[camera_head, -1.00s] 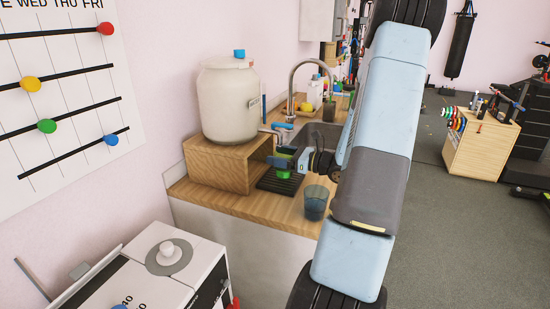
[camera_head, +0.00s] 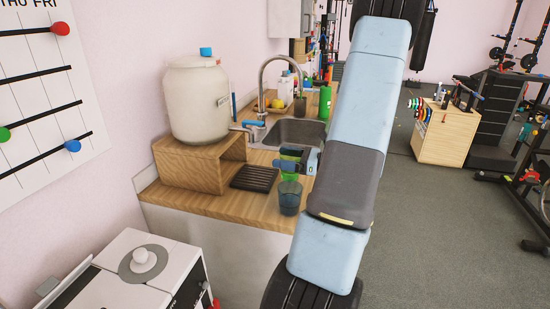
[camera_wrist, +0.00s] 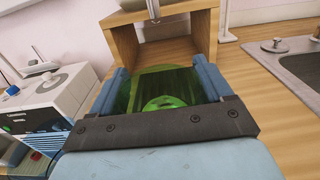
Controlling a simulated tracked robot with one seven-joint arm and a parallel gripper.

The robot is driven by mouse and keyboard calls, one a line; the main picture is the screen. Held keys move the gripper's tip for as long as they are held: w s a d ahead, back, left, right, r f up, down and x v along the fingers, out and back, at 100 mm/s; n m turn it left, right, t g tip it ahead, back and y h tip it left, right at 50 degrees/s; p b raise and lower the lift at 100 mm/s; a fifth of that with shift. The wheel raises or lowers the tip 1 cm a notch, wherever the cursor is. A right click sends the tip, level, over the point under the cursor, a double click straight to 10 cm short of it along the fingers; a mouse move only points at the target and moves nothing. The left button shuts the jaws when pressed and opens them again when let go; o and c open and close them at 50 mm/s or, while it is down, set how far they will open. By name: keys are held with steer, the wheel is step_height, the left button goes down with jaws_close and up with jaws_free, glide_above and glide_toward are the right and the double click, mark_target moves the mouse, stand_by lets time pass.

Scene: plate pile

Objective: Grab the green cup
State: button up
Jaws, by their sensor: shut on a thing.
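The green cup (camera_head: 290,168) is see-through and stands out between my gripper's fingers in the head view, above the wooden counter. In the wrist view the green cup (camera_wrist: 166,88) fills the space between the two blue fingers. My gripper (camera_head: 298,164) is shut on it. The wrist view also shows my gripper (camera_wrist: 163,82), with a finger on each side of the cup. A blue-grey see-through cup (camera_head: 289,199) stands on the counter just in front of it. Whether the green cup touches the counter is hard to tell.
A black drip mat (camera_head: 254,178) lies left of the cup, beside a wooden box (camera_head: 190,166) bearing a large cream dispenser (camera_head: 197,105). The sink (camera_head: 298,131) and its tap are behind. A green bottle (camera_head: 324,103) stands beyond the sink.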

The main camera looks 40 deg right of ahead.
steer(key=shift+v, duration=2.55)
steer(key=shift+s, duration=0.1)
